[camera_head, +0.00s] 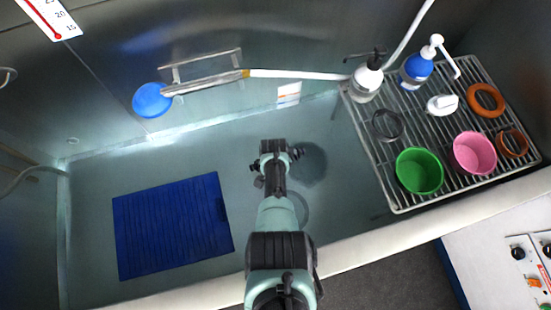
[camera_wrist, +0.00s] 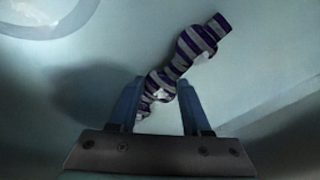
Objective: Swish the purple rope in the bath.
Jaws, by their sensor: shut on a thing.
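The purple rope (camera_wrist: 182,60) is a knotted length with purple and grey stripes and some white patches. In the wrist view it runs from between my fingers up and to the right, its far end free. My gripper (camera_wrist: 160,104) is shut on the rope near its lower end. In the head view my gripper (camera_head: 276,152) is over the middle of the bath (camera_head: 95,170), and the rope is mostly hidden by my arm. The bath is a long metal tub with a bluish tint inside; I cannot tell how far the rope is above its floor.
A blue mat (camera_head: 172,225) lies on the left of the bath. A wire rack (camera_head: 398,203) at the right holds a green cup (camera_head: 419,171), a pink cup (camera_head: 474,153), bottles and rings. A shower head (camera_head: 152,100) hangs on the back wall. The pale rim (camera_head: 385,242) runs along the front.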

